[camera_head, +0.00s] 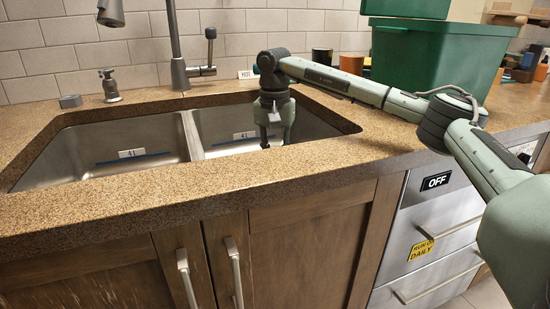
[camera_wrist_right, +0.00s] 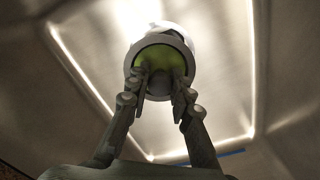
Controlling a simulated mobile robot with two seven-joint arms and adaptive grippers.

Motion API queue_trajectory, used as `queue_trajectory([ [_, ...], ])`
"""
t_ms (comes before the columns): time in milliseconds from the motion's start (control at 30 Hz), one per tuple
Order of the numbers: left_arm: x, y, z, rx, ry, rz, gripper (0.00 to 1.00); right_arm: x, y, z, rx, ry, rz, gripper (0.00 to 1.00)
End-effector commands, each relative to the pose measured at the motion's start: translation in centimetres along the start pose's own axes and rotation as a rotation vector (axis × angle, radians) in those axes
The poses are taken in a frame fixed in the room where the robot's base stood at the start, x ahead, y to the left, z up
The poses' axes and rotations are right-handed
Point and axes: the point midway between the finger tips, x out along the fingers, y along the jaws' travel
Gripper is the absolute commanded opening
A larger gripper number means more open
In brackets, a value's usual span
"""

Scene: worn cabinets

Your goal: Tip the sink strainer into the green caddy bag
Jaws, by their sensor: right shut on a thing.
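My right gripper (camera_head: 266,138) reaches down into the right sink basin. In the right wrist view its fingers (camera_wrist_right: 160,88) are closed on a round, pale-rimmed piece with a yellow-green inside, which I take to be the sink strainer (camera_wrist_right: 133,68). The fingers cover part of it, and I cannot tell whether it still touches the basin floor. In the head view the strainer is hidden behind the basin edge and gripper. A large green bin (camera_head: 432,65) stands on the counter at right, behind my right arm; no bag shows clearly. My left gripper is out of view.
The double sink has a left basin (camera_head: 60,165) with a "4 L" label. A tall faucet (camera_head: 178,70) stands behind the divider. An orange cup (camera_head: 351,63) and a dark cup (camera_head: 321,56) stand at the back. The front counter (camera_head: 190,190) is clear.

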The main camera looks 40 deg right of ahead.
Motion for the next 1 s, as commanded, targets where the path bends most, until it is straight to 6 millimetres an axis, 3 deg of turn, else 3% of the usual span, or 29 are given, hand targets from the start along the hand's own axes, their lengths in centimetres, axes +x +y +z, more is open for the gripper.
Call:
queue_trajectory([
  [200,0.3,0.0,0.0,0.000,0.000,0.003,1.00,3.4,0.0,0.0,0.001,-0.002,0.001,0.00],
  [333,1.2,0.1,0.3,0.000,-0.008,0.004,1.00,4.6,0.0,0.0,0.001,-0.001,0.000,0.00],
  [933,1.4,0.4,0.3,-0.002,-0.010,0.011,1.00,5.7,0.0,0.0,0.001,0.000,-0.001,0.00],
  [967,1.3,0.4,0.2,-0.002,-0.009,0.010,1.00,5.6,0.0,0.0,0.001,0.001,-0.001,0.23],
  [1000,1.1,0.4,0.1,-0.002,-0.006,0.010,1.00,5.6,-0.1,0.0,0.000,0.001,-0.001,0.28],
])
